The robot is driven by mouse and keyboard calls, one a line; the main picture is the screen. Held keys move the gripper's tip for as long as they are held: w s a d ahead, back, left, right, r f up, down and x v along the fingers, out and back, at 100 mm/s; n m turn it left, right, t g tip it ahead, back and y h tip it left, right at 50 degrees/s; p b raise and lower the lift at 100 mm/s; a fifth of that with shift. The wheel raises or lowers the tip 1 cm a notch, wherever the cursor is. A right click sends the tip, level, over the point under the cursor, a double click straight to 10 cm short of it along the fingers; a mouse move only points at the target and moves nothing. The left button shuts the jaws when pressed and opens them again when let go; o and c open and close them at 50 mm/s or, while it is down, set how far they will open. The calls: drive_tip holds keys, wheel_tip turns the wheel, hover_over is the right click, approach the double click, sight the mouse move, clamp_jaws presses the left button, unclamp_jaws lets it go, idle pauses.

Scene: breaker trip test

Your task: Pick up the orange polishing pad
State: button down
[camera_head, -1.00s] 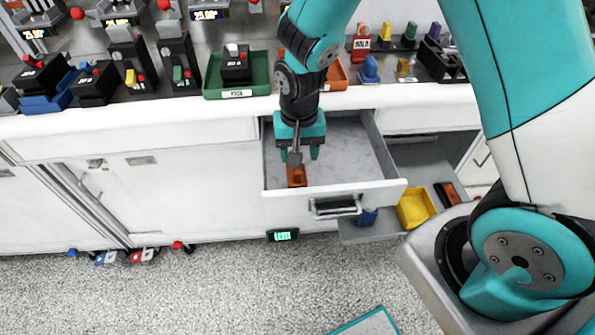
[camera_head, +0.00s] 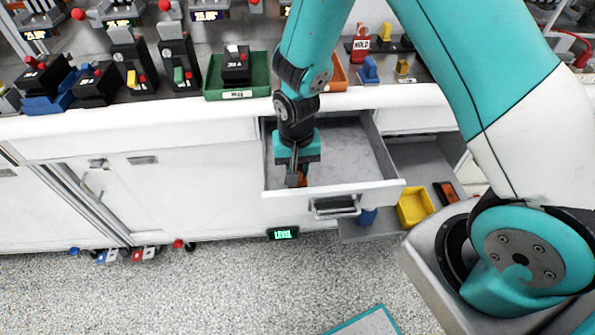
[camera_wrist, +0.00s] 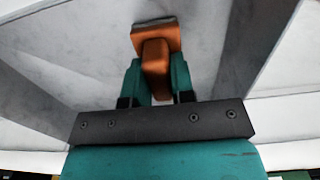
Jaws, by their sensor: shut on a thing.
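The orange polishing pad (camera_wrist: 155,40) is a small block with a wider flat end and a narrower grip. In the wrist view my gripper (camera_wrist: 157,82) is shut on its narrower part, one teal finger on each side. In the head view my gripper (camera_head: 298,175) reaches down into the open drawer (camera_head: 350,150) near its front wall, and only a bit of the pad (camera_head: 302,180) shows between the fingers. I cannot tell whether the pad still touches the drawer floor.
The drawer is otherwise bare. A green tray (camera_head: 262,91) with a black breaker stands on the counter above. A green-lit display (camera_head: 283,233) sits below the drawer.

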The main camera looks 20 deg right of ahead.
drive_tip(key=shift+r, duration=0.1)
wheel_tip(320, 180, up, 20)
drive_tip(key=b, duration=0.1)
drive_tip(key=c, duration=1.5)
unclamp_jaws()
drive_tip(key=shift+c, duration=1.5)
